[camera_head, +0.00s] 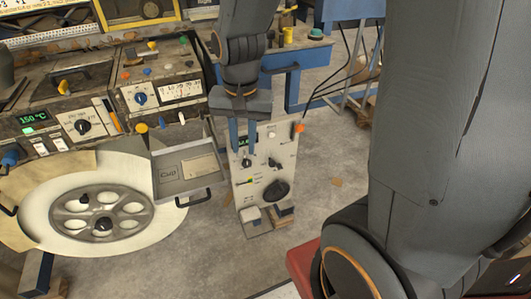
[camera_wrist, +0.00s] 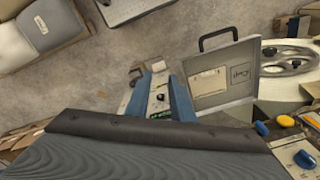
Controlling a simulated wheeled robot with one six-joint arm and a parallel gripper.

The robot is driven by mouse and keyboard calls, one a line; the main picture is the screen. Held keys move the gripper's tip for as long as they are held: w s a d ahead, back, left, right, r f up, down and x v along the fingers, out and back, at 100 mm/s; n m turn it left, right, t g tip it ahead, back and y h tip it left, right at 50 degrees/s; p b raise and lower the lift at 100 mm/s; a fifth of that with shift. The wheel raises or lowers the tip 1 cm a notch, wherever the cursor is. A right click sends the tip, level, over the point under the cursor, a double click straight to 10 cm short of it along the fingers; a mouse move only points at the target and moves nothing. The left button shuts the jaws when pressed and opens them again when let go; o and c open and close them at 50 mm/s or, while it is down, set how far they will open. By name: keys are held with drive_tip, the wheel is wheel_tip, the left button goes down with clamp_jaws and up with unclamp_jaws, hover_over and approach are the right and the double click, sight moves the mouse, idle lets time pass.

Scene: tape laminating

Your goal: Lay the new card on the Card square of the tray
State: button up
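The tray (camera_head: 205,187) is a grey open drawer with a dark handle, left of and below my gripper in the head view; it also shows in the wrist view (camera_wrist: 245,92). Its Card square (camera_head: 168,174) bears a written label and looks bare. A pale beige rectangle (camera_head: 200,167) lies beside that square, also seen in the wrist view (camera_wrist: 207,83); I cannot tell whether it is the new card or a tray marking. My gripper (camera_head: 245,150) has two blue fingers pointing down, apart with nothing visible between them. It hangs to the tray's right.
A control panel (camera_head: 265,165) with knobs stands below my gripper. The machine with dials (camera_head: 160,95) and a round wheel (camera_head: 103,213) fill the left. A blue bench frame (camera_head: 345,10) is behind. Grey floor (camera_head: 330,180) lies open right of the panel.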

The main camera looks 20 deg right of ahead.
drive_tip(key=s+d+n, duration=0.3)
drive_tip(key=s+n, duration=0.2)
drive_tip(key=shift+s+d+f+n, duration=0.2)
drive_tip(key=shift+s+d+n, duration=0.1)
drive_tip(key=shift+d+n, duration=0.1)
drive_tip(key=shift+a, duration=0.1)
idle(0.8)
